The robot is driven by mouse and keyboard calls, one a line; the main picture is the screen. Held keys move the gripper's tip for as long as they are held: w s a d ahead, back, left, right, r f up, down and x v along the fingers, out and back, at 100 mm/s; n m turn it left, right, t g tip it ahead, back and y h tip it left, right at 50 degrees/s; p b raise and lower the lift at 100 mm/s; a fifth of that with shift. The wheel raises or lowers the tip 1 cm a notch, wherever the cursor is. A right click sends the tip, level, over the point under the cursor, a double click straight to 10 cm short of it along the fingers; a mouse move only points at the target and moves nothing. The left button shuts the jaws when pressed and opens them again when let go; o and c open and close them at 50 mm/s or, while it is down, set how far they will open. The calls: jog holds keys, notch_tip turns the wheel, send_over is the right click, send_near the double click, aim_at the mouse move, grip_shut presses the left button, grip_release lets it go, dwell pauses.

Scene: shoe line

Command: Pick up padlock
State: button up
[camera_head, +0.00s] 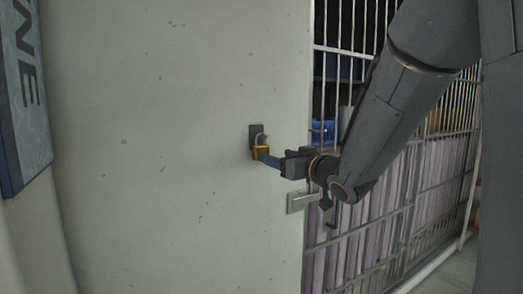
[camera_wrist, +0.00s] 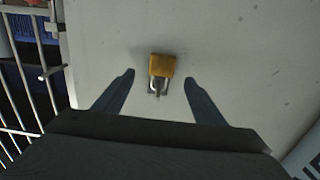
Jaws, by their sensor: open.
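The padlock (camera_head: 261,153) has a yellow-brass body and a grey shackle. It hangs on a dark hasp plate (camera_head: 255,132) on the pale wall panel. In the wrist view the padlock (camera_wrist: 162,66) shows between the two fingers, a little beyond their tips, with the shackle toward the gripper's side of the picture. My gripper (camera_head: 266,157) is just right of the padlock in the head view, its blue fingers close to it and partly overlapping its lower right. In the wrist view my gripper (camera_wrist: 159,75) is open, with gaps on both sides of the padlock.
A metal latch (camera_head: 302,200) sits at the panel's right edge, below my gripper. A barred cage (camera_head: 345,35) with pale slats stands to the right. A blue sign (camera_head: 25,95) is at the far left. The panel around the padlock is clear.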

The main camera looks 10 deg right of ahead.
aim_at(263, 147)
jog(key=shift+r+p+x, duration=0.2)
jog(key=shift+p+x, duration=0.25)
jog(key=shift+x, duration=0.85)
jog(key=shift+r+p+x, duration=0.2)
jog(key=shift+p+x, duration=0.2)
jog(key=shift+x, duration=0.85)
jog(key=shift+r+p+x, duration=0.2)
jog(key=shift+p+x, duration=0.25)
jog(key=shift+x, duration=0.85)
jog(key=shift+a, duration=0.15)
jog(key=c, duration=1.3)
jog(key=shift+r, duration=0.1)
jog(key=shift+r+b, duration=0.4)
jog(key=shift+r, duration=0.35)
jog(key=v, duration=0.6)
jog(key=b+v, duration=0.1)
jog(key=v, duration=0.5)
jog(key=b+v, duration=0.1)
jog(key=v, duration=0.5)
jog(key=shift+f, duration=0.25)
